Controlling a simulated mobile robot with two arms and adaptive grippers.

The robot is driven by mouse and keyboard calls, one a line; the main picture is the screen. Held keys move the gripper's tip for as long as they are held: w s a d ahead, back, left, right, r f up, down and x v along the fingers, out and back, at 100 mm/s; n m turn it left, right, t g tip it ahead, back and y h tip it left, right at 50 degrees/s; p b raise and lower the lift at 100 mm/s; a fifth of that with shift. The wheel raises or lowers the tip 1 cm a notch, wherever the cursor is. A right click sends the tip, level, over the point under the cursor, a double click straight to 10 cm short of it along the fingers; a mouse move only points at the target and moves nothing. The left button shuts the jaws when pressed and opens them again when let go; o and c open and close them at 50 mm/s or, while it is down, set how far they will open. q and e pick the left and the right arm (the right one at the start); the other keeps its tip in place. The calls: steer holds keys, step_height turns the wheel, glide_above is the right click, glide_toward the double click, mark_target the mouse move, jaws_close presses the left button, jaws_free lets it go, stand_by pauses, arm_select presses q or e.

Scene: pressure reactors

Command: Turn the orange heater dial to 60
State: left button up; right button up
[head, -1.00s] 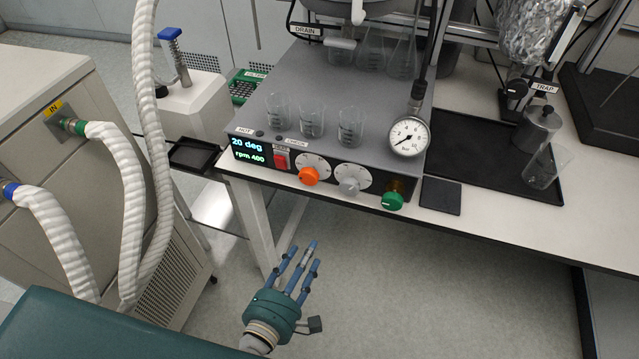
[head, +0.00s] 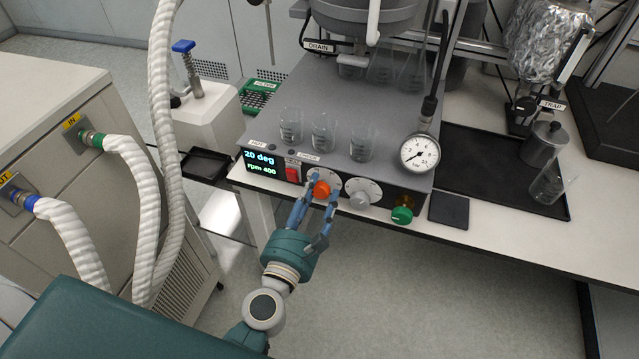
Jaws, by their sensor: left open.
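The orange heater dial (head: 321,188) is on the front panel of the grey heater unit (head: 270,205), in front of a white scale disc. The display (head: 262,163) left of it reads 20 deg and rpm 400. My left gripper (head: 317,193) is open, with its blue fingers reaching up to the dial, one on its left and one on its right. Whether the fingers touch the dial I cannot tell. My right gripper is not in view.
A red switch (head: 293,172) lies left of the dial, a grey knob (head: 359,200) and a green knob (head: 402,215) right of it. Several glass beakers (head: 323,132) and a pressure gauge (head: 419,154) stand above the panel. Floor below the bench front is clear.

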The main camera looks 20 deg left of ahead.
arm_select(q)
steer(key=shift+w, duration=0.7)
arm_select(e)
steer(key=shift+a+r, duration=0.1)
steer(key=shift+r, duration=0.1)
arm_select(q)
steer(key=c, duration=0.9)
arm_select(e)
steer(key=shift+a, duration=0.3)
